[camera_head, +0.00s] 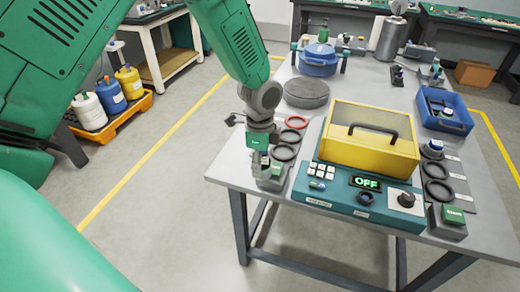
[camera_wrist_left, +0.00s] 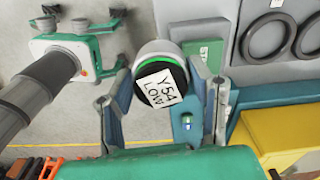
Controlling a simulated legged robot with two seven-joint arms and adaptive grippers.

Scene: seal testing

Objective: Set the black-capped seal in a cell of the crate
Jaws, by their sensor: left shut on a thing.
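My left gripper (camera_head: 268,170) is over the near left corner of the table. In the left wrist view its two fingers (camera_wrist_left: 163,105) are shut on the black-capped seal (camera_wrist_left: 152,55), a pale cylinder with a green band and a black cap. The cap faces the camera and bears a white label reading "YS4 LOW". In the head view the seal is mostly hidden by the gripper. The blue crate (camera_head: 462,128) is at the right of the table, behind the yellow-lidded tester, far from my left gripper; some small items show inside it. My right gripper is not in view.
The tester (camera_head: 340,198) with its yellow cover (camera_head: 365,158) and "OFF" display stands between the gripper and the crate. Black rings (camera_head: 285,152) and a red ring (camera_head: 297,122) lie left of it. A blue round pot (camera_head: 318,60) and a dark disc (camera_head: 306,93) are behind.

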